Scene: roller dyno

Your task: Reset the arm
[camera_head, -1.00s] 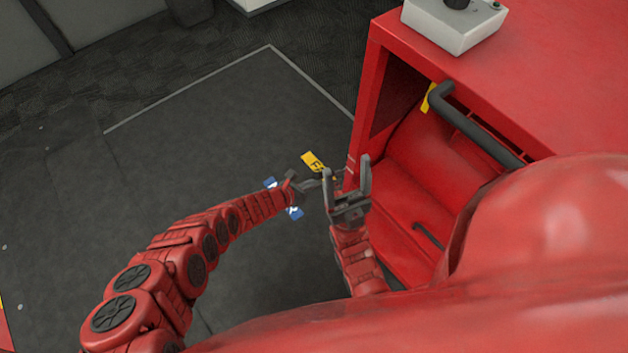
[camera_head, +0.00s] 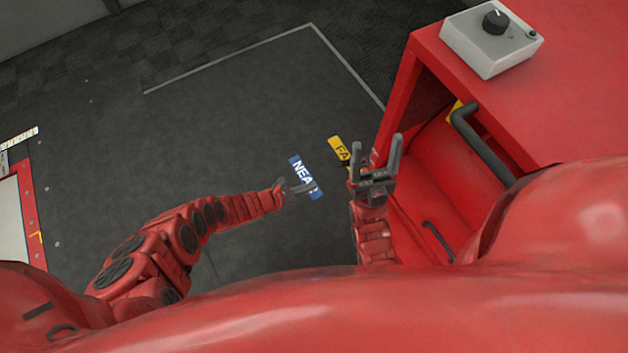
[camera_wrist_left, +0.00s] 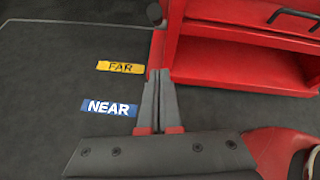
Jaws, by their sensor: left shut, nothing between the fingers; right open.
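My left arm comes in from the left in the head view. My left gripper (camera_head: 303,187) is shut and empty, and it overlaps the blue NEAR label (camera_head: 301,172) in the picture. In the left wrist view its two fingers (camera_wrist_left: 158,76) lie together with nothing between them. My right gripper (camera_head: 377,150) is open and empty, fingers pointing up in the picture, beside the red cabinet's left edge. The yellow FAR label (camera_head: 339,150) is partly hidden behind the right gripper. Both labels also show whole in the left wrist view, the FAR label (camera_wrist_left: 120,67) above the NEAR label (camera_wrist_left: 109,108).
The red cabinet (camera_head: 570,110) stands at the right with an open front and a dark bar handle (camera_head: 482,145). A grey control box with a black knob (camera_head: 495,22) sits on top. Dark floor (camera_head: 220,130) lies clear at the left. A red-framed panel (camera_head: 30,215) shows at the left edge.

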